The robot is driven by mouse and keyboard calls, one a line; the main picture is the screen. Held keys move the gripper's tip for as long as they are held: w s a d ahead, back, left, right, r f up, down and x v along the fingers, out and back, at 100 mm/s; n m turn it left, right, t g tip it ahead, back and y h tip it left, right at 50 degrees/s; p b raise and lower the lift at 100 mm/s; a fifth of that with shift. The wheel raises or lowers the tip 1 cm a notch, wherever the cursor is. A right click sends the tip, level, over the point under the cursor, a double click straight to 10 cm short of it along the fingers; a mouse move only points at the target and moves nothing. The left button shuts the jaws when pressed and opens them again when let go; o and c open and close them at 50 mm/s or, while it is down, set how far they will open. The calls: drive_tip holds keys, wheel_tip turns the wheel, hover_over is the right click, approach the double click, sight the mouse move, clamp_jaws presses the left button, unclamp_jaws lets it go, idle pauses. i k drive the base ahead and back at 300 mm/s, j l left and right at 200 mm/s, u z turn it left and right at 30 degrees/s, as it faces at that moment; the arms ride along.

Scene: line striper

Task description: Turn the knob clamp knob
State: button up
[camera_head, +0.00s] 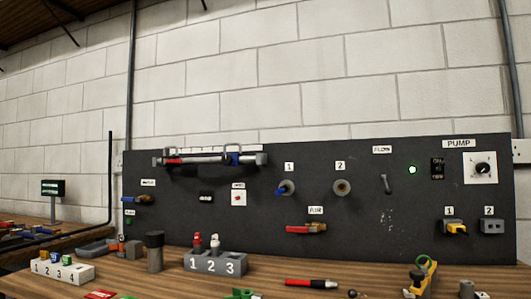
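No thing in view carries a readable "knob clamp" label, so I cannot tell for sure which knob the task names. A black round knob (482,169) sits on a white dial plate under the PUMP label, at the upper right of the dark panel. A dark upright cylinder with a wider top (154,252) stands on the bench at the left of the panel; it may be a knob. A yellow device with a green ring (422,276) stands at the bench's front right. My gripper does not show in the view.
The dark panel (350,237) stands at the back of the wooden bench (190,285). It bears a red-handled AIR valve (306,229), a blue fitting (285,188) and a lit green lamp (412,169). Numbered grey (214,264) and white (62,273) blocks and a red-black pen (311,284) occupy the bench.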

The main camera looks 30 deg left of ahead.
sight(227, 158)
drive_tip(key=j+z, duration=0.4)
drive_tip(key=j, duration=0.35)
drive_tip(key=k+j+z, duration=0.1)
drive_tip(key=j+z, duration=0.3)
drive_tip(key=j, duration=0.3)
drive_tip(key=k+j, duration=0.1)
drive_tip(key=j, duration=0.4)
drive_tip(key=k+j, duration=0.1)
drive_tip(key=j, duration=0.35)
drive_tip(key=k+j+z, duration=0.1)
drive_tip(key=j, duration=0.4)
drive_tip(key=k+j, duration=0.1)
drive_tip(key=j, duration=0.4)
drive_tip(key=k+j, duration=0.15)
drive_tip(key=j, duration=0.3)
drive_tip(key=k+j+z, duration=0.1)
drive_tip(key=j, duration=0.4)
drive_tip(key=k+j, duration=0.15)
drive_tip(key=j, duration=0.3)
drive_tip(key=k+j, duration=0.1)
drive_tip(key=j, duration=0.35)
drive_tip(key=z, duration=0.05)
